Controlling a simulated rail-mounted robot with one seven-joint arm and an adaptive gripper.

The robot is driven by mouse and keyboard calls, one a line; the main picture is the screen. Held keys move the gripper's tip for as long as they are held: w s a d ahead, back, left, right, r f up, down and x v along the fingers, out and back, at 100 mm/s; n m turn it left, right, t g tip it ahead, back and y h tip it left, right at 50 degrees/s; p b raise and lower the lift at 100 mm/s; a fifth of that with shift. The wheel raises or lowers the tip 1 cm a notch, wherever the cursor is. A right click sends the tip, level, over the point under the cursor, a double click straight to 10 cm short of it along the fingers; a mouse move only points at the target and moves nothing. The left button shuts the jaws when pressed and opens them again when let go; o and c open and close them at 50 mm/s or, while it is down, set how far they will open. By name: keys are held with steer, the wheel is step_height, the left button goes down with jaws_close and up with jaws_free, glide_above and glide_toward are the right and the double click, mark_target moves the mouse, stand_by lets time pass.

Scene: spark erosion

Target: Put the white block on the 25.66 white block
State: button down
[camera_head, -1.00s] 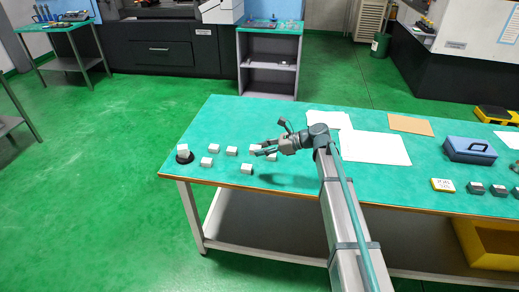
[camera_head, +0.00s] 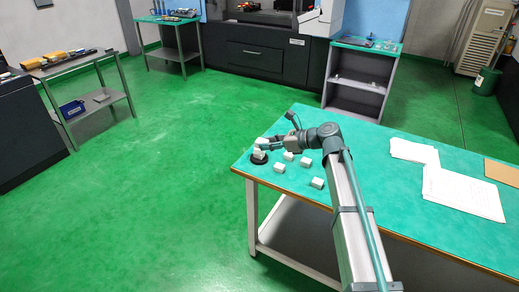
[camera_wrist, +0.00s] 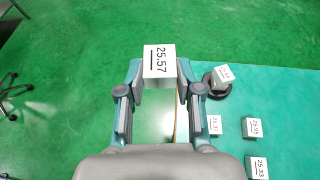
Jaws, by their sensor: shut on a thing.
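My gripper (camera_wrist: 157,88) is shut on a white block (camera_wrist: 158,62) marked 25.57, held between its two fingers. In the head view my gripper (camera_head: 264,146) is at the table's left end, close to a black round base (camera_head: 259,160). Another white block (camera_wrist: 222,76) sits tilted in the picture on that black base, right of my gripper in the wrist view; its label is too small to read surely. The held block appears above the floor beyond the table edge in the wrist view. No block label is readable in the head view.
Several other white blocks lie on the green table (camera_head: 375,190), among them one marked 25.33 (camera_wrist: 257,167) and one beside it (camera_wrist: 250,127). Another block (camera_wrist: 214,125) lies nearer my right finger. White papers (camera_head: 462,192) lie farther right. Open floor lies left of the table.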

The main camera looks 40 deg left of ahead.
steer(key=w+a+f+m+t+p, duration=0.1)
steer(key=w+a+f+p, duration=0.15)
steer(key=w+a, duration=0.6)
steer(key=shift+w+a+f+p, duration=0.35)
steer(key=shift+w+a+f, duration=0.15)
steer(key=shift+f, duration=1.15)
steer(key=shift+w+a+f+p, duration=0.4)
steer(key=shift+w+f, duration=0.1)
steer(key=shift+f, duration=1.2)
steer(key=shift+w+a+f+p, duration=0.35)
steer(key=shift+w+a+f, duration=0.15)
steer(key=shift+f, duration=1.15)
steer(key=shift+f, duration=0.2)
steer(key=c, duration=0.8)
jaws_free()
steer(key=shift+o, duration=0.2)
steer(key=shift+r, duration=0.15)
steer(key=b+v, duration=0.2)
steer(key=v, duration=1)
steer(key=shift+s, duration=0.2)
